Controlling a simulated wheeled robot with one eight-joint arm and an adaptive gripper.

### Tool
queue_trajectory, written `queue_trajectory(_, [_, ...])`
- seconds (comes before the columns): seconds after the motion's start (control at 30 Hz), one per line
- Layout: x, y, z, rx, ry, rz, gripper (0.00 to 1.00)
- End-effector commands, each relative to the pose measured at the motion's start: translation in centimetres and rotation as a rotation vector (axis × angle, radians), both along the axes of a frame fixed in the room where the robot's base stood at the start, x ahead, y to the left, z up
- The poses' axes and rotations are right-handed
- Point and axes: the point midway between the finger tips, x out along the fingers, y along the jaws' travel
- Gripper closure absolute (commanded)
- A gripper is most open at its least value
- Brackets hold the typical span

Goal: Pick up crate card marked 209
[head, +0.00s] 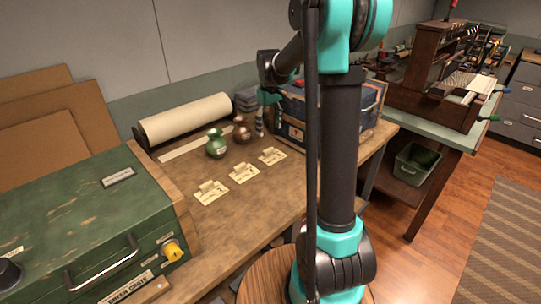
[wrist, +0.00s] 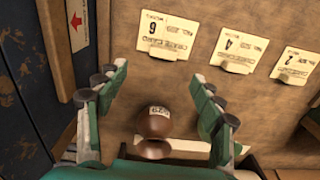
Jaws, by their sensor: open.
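Three cream cards with raised tabs lie in a row on the wooden bench: a near one (head: 210,193), a middle one (head: 243,173) and a far one (head: 272,155). In the wrist view the far card (wrist: 165,36) bears a large digit like 6 or 9, the middle card (wrist: 239,49) a 4 and the near card (wrist: 294,66) a 2; the smaller print is unclear. My gripper (wrist: 155,100) is open and empty, above the bench near the blue crate. A brown vase (wrist: 154,124) shows between its fingers; I cannot tell whether they are level with it.
The brown vase (head: 241,130) and a green vase (head: 216,145) stand behind the cards. A paper roll (head: 183,118) lies at the back. A green crate (head: 90,215) is at left and a blue crate (head: 294,110) at right. The bench front is clear.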

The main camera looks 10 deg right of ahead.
Motion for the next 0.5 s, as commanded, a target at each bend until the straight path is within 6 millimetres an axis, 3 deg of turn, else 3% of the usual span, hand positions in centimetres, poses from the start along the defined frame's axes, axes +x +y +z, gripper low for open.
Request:
queue_trajectory(0.2, [0.0, 0.0, -3.7, 0.000, 0.000, 0.000, 0.33])
queue_trajectory(0.5, [0.0, 0.2, -5.9, 0.000, 0.000, 0.000, 0.33])
